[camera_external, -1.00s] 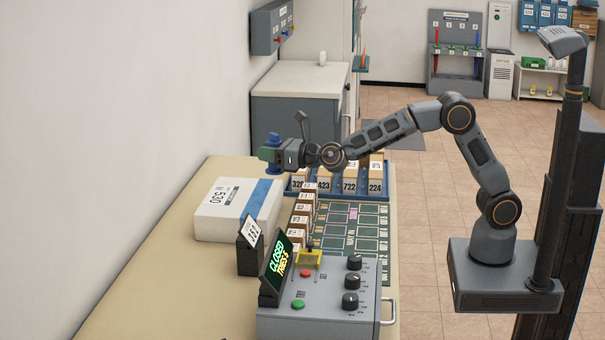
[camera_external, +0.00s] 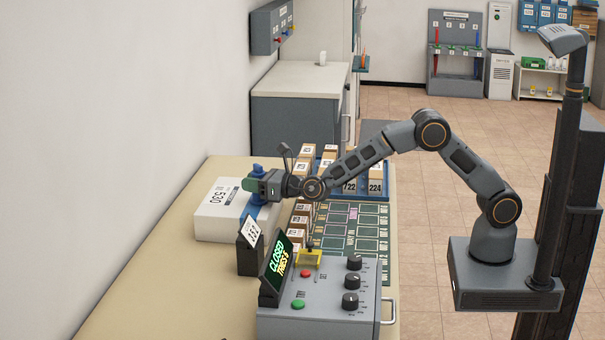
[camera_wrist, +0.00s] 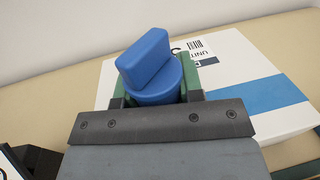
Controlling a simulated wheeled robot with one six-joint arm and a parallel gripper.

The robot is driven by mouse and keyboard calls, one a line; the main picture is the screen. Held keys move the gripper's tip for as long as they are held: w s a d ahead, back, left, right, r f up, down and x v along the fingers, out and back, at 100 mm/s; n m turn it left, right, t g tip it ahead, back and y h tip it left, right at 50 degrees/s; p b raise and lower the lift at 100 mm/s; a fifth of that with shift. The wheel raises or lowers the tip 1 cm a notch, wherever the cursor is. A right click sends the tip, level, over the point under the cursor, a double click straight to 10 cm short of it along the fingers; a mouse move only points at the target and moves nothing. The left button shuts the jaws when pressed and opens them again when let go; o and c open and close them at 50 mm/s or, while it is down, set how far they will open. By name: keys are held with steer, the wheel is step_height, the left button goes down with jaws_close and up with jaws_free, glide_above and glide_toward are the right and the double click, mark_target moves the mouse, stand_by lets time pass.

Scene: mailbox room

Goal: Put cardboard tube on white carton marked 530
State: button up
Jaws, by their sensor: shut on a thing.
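My gripper (camera_external: 257,185) is shut on a blue knob-topped object (camera_wrist: 148,68), held upright between green finger pads. The object (camera_external: 256,171) also shows in the external view, its lower part in front of the carton's back. Whether it touches the carton cannot be told. The white carton marked 530 (camera_external: 215,222) lies on the table at the left, with a blue stripe across its top. In the wrist view the carton (camera_wrist: 285,121) is beneath and behind the gripper. I cannot make out a cardboard tube.
A black stand with a number card (camera_external: 249,254) is just in front of the carton. A grey control box (camera_external: 330,315) with a CLOSED display (camera_external: 280,265) is at the front. Small boxes stand in a blue rack (camera_external: 375,189) behind a green grid board (camera_external: 350,230). The left front table is clear.

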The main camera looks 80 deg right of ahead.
steer(key=shift+f+b, duration=0.2)
steer(key=shift+b, duration=0.15)
steer(key=o, duration=0.9)
steer(key=shift+r, duration=0.1)
